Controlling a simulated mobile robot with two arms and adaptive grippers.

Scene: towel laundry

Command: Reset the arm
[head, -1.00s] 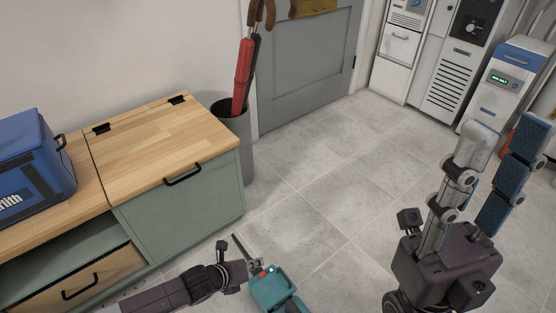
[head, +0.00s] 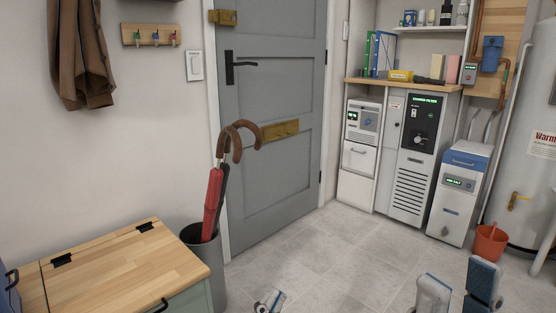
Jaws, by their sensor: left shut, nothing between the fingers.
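My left gripper (head: 268,302) shows only as a small grey and dark tip at the bottom edge, over the floor right of the umbrella bin. It is shut, with nothing seen in it. My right gripper (head: 459,281) is at the bottom right, pointing up, with its two fingers spread apart and blue pads on one of them. Nothing shows between them. The rest of both arms is below the picture.
A wood-topped cabinet (head: 122,268) stands at bottom left, beside a grey bin (head: 206,262) holding a red umbrella (head: 212,203). A grey door (head: 268,65) is shut behind. Machines (head: 411,165) and an orange bucket (head: 490,243) stand right. The tiled floor (head: 335,240) between is clear.

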